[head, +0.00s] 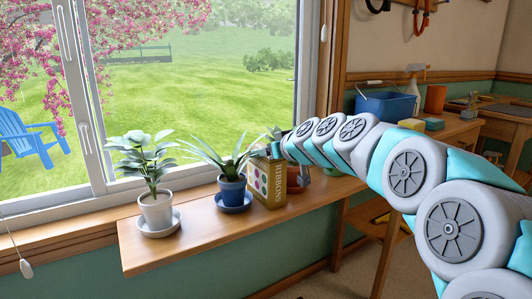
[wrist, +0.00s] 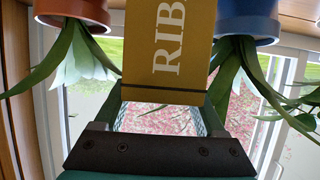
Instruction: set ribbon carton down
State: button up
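The ribbon carton (head: 268,182) is a mustard box with a pale panel of coloured dots on its front and lettering on its side. It is upright at the window shelf (head: 150,255), between the blue pot and a terracotta pot; whether its base touches the shelf is hard to tell. My gripper (head: 277,150) is at the carton's top, coming from the right. In the wrist view the carton (wrist: 168,45) appears upside down, between the two fingers of my gripper (wrist: 164,97), which close on its sides near the top edge.
A plant in a blue pot (head: 232,190) stands close left of the carton, and a terracotta pot (head: 295,182) close right, partly hidden. A white-potted plant (head: 155,210) is farther left. The window is behind. A workbench with a blue bin (head: 387,106) is at right.

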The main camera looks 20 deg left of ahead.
jog(key=o, duration=0.3)
jog(key=shift+o, duration=0.2)
jog(key=shift+r, duration=0.1)
jog(key=shift+d+r, duration=0.1)
jog(key=v, duration=1.2)
jog(key=shift+p, duration=0.35)
